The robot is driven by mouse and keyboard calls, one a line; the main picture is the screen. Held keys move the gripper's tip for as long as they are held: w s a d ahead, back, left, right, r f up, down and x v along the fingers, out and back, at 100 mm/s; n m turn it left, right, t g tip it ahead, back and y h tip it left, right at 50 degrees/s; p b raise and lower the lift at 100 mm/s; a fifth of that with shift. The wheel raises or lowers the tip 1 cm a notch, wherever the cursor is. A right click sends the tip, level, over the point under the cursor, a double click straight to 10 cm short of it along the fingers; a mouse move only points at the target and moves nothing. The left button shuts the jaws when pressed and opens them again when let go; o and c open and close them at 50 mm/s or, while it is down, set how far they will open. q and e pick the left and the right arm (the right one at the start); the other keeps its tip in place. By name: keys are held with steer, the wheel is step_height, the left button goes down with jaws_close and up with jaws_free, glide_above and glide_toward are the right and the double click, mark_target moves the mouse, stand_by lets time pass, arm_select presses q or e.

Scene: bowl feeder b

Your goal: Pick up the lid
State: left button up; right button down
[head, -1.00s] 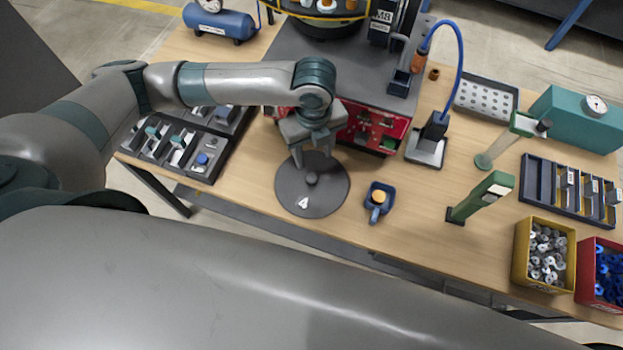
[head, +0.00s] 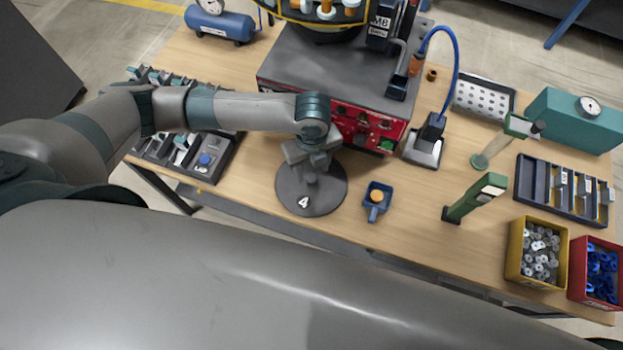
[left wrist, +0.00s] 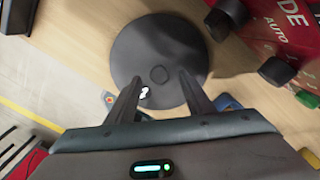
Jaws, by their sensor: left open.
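The lid (head: 330,199) is a dark grey round disc with a white 4 on it and a small knob in its middle. It lies flat on the wooden table in front of the red and grey machine. It also shows in the left wrist view (left wrist: 133,50), with its round knob (left wrist: 159,74). My left gripper (head: 311,172) points down over the lid's middle and partly hides the knob in the head view. In the left wrist view its two fingers (left wrist: 159,80) are apart, one to each side of the knob, with nothing held. Contact cannot be told.
The red and grey machine (head: 355,131) stands close behind the lid. A small blue scoop-like cup (head: 374,209) sits right of the lid. A dark tray (head: 222,160) is at left. A green stand (head: 476,198) and a yellow bin (head: 516,254) are farther right.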

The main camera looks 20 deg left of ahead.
mark_target(311, 177)
arm_select(q)
steer(key=shift+s+f+p, duration=0.15)
steer(key=shift+f+p, duration=0.2)
steer(key=shift+f, duration=1.15)
jaws_close()
